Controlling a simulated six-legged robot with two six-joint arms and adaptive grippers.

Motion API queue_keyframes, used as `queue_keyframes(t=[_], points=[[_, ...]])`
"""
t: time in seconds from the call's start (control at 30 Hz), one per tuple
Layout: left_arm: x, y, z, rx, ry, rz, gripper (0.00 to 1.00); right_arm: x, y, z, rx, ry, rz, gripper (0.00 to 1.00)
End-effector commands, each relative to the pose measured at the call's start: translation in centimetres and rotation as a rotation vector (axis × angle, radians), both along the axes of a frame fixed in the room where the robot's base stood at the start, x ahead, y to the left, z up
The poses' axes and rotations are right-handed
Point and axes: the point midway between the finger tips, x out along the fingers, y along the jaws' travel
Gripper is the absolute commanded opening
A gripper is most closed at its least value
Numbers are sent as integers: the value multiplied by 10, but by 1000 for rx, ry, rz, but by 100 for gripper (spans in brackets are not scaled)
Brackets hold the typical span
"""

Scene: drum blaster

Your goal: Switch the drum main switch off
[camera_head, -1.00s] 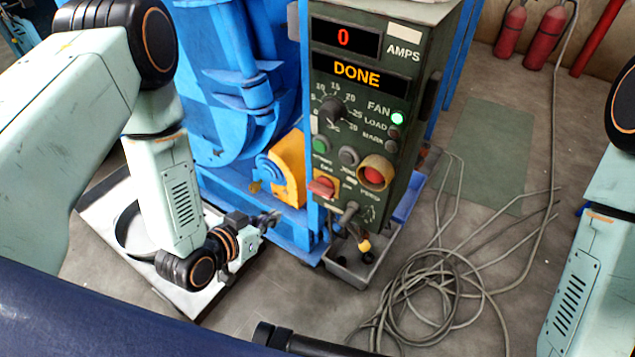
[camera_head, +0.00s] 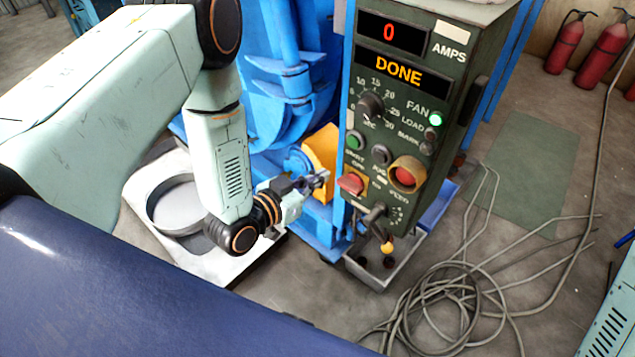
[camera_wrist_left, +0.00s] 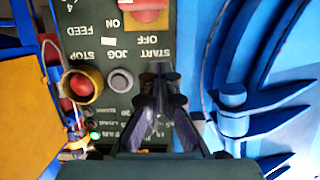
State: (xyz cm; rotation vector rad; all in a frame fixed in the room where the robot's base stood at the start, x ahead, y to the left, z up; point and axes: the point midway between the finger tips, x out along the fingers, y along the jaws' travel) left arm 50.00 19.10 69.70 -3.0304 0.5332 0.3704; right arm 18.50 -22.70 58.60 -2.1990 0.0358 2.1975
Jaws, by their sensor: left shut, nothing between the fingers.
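The drum main switch (camera_head: 351,184) is a red handle on a yellow plate, low on the left of the green control panel (camera_head: 408,118). In the left wrist view the red switch (camera_wrist_left: 146,14) is at the top edge, partly cut off, beside upside-down ON and OFF labels. Which position it is in, I cannot tell. My left gripper (camera_head: 321,180) is shut and empty, just left of the switch and apart from it. In the wrist view its fingertips (camera_wrist_left: 160,72) meet over the panel near the START label, hiding part of it. My right gripper is out of view.
The panel display (camera_head: 398,70) reads DONE, with 0 amps above. A red stop button (camera_head: 404,176) sits right of the switch, and a lever (camera_head: 374,216) hangs below. The blue drum machine (camera_head: 290,70) stands behind my left arm. Coiled cable (camera_head: 440,310) lies on the floor.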

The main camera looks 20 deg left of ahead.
Motion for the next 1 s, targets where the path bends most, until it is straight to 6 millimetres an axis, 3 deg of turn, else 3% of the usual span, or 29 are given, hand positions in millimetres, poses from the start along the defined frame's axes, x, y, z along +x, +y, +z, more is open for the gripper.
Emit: queue_keyframes(t=[0.37,0.6,1.0], points=[[66,-27,-19,1,-4,-3,0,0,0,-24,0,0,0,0],[64,-25,-52,0,2,0,0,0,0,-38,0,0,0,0],[64,-25,-58,0,1,0,0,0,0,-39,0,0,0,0]])
